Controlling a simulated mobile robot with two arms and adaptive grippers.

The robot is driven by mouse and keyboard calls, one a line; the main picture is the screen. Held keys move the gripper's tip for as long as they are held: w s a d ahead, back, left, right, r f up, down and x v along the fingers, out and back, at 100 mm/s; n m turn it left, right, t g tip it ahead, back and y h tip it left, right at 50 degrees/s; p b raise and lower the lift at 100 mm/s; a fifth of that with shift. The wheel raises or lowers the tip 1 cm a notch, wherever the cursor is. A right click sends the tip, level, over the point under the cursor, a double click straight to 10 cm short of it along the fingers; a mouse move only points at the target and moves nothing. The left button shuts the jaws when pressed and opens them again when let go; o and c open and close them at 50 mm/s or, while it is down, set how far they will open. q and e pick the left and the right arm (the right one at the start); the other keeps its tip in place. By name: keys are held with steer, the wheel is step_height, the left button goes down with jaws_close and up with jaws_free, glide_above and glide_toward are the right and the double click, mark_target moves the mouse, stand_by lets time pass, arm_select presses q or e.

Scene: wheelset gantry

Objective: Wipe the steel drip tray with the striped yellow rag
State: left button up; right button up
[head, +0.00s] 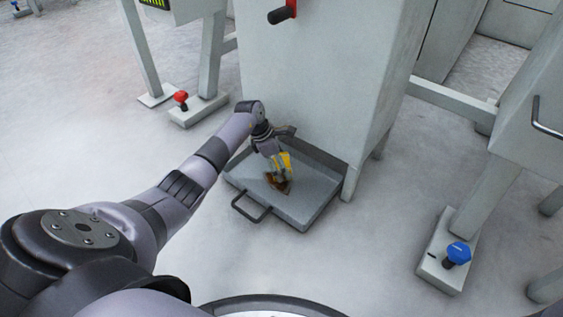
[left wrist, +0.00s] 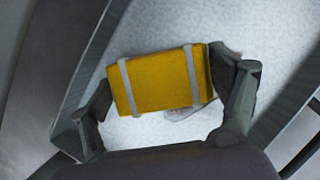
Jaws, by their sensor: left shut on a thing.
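The steel drip tray (head: 311,199) sits on the floor against the foot of a large grey cabinet, with a dark handle (head: 250,207) on its front. The yellow rag (head: 284,164) with pale stripes is low inside the tray. My left gripper (head: 279,167) reaches down into the tray and is shut on the rag. A small brown patch shows on the tray floor beside the rag. In the left wrist view the rag (left wrist: 160,80) lies between both fingers (left wrist: 163,100), above the pale tray floor (left wrist: 165,27). My right gripper is out of view.
The grey cabinet (head: 310,80) rises right behind the tray and carries a red-and-black handle (head: 283,12). A red knob (head: 181,98) and a blue knob (head: 458,253) stand on grey feet at either side. The floor in front of the tray is clear.

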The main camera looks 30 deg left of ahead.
arm_select(q)
steer(key=shift+f, duration=0.6)
